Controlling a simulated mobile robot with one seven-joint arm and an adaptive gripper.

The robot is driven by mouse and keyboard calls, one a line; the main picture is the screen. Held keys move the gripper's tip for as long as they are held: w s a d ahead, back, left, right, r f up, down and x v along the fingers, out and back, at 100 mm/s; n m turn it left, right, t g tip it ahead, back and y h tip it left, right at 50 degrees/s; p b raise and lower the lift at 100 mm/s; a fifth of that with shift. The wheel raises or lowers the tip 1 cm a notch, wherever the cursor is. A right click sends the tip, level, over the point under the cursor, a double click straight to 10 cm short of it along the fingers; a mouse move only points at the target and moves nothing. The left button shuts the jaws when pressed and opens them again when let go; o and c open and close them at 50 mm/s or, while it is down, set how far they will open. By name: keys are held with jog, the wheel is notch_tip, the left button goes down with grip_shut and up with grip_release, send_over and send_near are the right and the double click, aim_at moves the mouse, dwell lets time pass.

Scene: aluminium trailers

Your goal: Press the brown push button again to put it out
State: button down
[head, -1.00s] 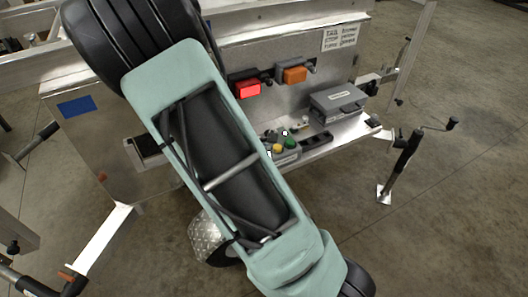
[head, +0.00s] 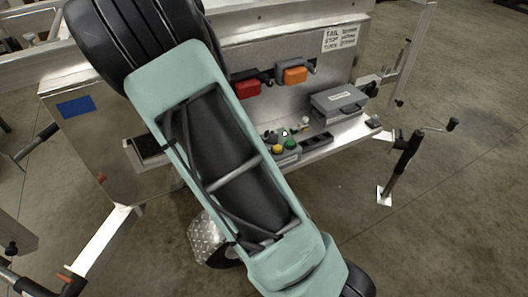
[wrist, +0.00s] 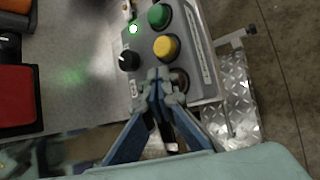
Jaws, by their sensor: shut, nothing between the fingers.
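The brown push button (wrist: 180,79) is on the grey control box (wrist: 207,68) in the wrist view, beside the yellow button and partly hidden by my fingers. My gripper (wrist: 160,76) is shut and empty, with its fingertips over the box at the brown button's left edge. I cannot tell whether they touch it. In the head view the control box (head: 288,155) shows partly past my arm; the brown button and my gripper are hidden there. The red lamp (head: 248,88) on the panel is unlit.
The box also has a yellow button (wrist: 166,47), a green button (wrist: 158,16), a black knob (wrist: 129,60) and a small glowing green light (wrist: 133,29). An orange lamp (head: 295,75) and a grey case (head: 339,101) are nearby on the trailer.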

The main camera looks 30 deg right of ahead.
jog(key=shift+r+p, duration=0.3)
jog(key=shift+r, duration=0.3)
notch_tip(320, 180, up, 6)
jog(key=p, duration=0.4)
dwell(0.5)
